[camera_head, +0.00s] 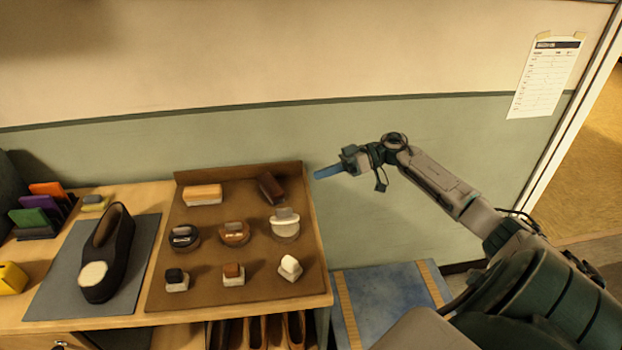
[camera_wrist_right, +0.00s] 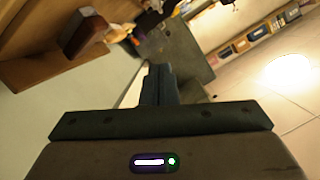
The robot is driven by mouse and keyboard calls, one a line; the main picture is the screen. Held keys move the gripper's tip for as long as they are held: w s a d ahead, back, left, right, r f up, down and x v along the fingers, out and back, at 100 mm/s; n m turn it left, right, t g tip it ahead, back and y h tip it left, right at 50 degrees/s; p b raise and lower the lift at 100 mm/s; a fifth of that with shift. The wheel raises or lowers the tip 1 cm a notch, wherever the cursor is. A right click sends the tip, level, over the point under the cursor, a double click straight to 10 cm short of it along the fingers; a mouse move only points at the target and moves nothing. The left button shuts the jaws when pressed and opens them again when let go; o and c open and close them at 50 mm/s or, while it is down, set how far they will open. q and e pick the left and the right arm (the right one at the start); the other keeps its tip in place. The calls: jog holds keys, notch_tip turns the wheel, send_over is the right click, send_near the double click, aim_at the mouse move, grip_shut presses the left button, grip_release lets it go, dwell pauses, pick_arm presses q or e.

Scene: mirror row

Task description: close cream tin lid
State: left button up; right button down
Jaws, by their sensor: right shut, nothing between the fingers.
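The cream tin (camera_head: 285,228) is a small round tin with a pale cream top, at the right end of the middle row on the brown board. A small grey-brown piece (camera_head: 284,213) shows at its top; I cannot tell clearly how its lid sits. My right gripper (camera_head: 318,174) is shut and empty, with its blue fingers pointing left. It appears beyond the board's right back corner, apart from the tin. The shut fingers show in the right wrist view (camera_wrist_right: 160,84), where I cannot make out the cream tin. My left gripper is not in view.
The brown board (camera_head: 205,258) also holds a black tin (camera_head: 183,238), a brown tin (camera_head: 233,234), brushes (camera_head: 202,195) and small daubers (camera_head: 232,273). A black shoe (camera_head: 105,250) lies on a grey mat (camera_head: 55,290) at left.

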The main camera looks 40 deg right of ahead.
aim_at(284, 214)
jog(key=a+f+p, duration=0.1)
jog(key=a, duration=0.2)
jog(key=w+a+f+p, duration=0.1)
jog(key=a+f+p, duration=0.1)
jog(key=a, duration=0.1)
jog(key=w+a+f+p, duration=0.1)
jog(key=a+p, duration=0.1)
jog(key=a, duration=0.1)
jog(key=shift+w+f, duration=0.1)
jog(key=shift+f, duration=0.25)
jog(key=shift+d+f, duration=0.1)
jog(key=shift+f, duration=0.2)
